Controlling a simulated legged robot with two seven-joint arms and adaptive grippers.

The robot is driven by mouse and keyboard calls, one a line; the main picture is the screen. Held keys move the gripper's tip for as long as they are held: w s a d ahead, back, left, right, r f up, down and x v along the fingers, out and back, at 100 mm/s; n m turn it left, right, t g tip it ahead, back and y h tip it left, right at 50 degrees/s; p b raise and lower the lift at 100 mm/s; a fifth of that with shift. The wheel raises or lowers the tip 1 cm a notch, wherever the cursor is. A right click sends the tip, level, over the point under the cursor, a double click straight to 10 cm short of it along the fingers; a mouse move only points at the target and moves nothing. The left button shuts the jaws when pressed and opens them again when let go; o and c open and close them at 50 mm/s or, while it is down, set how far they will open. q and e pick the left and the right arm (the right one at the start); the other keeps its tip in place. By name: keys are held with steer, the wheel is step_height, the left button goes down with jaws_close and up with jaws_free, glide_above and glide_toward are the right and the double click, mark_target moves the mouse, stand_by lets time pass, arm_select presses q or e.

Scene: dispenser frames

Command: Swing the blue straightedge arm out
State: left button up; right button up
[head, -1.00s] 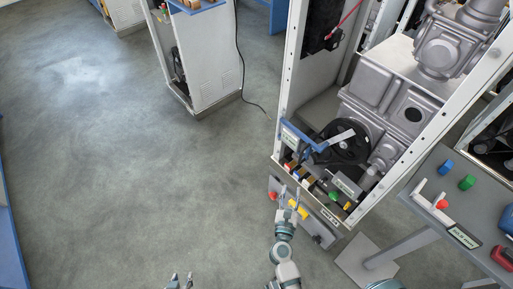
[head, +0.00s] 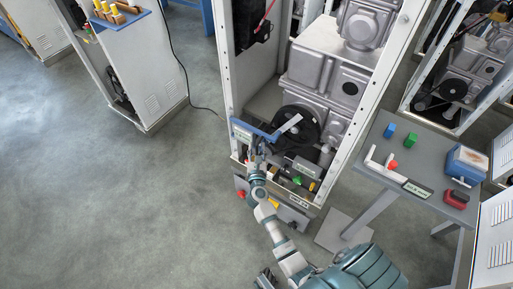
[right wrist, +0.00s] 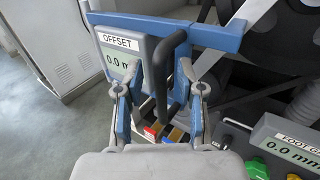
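The blue straightedge arm (head: 262,132) lies across the front of the dispenser frame, before a black wheel. In the right wrist view its blue bar (right wrist: 212,37) runs across the top, with a black handle (right wrist: 158,75) hanging from it. An OFFSET display reading 0.0 m, its end cut off (right wrist: 117,58), sits left of the handle. My right gripper (head: 257,160) is at the handle; in the right wrist view its fingers (right wrist: 163,85) are apart on either side of it, with gaps visible. My left gripper (head: 266,279) is at the bottom edge, partly cut off, too small to judge.
The black wheel (head: 301,127) with a pale metal strip is right behind the arm. Red, blue and yellow blocks (right wrist: 165,132) lie below the handle. A grey table (head: 418,150) with coloured parts stands right. Open floor (head: 110,190) lies left.

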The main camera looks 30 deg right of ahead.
steer(key=shift+w+d, duration=0.2)
steer(key=shift+d, duration=0.1)
steer(key=shift+a, duration=0.15)
jaws_close()
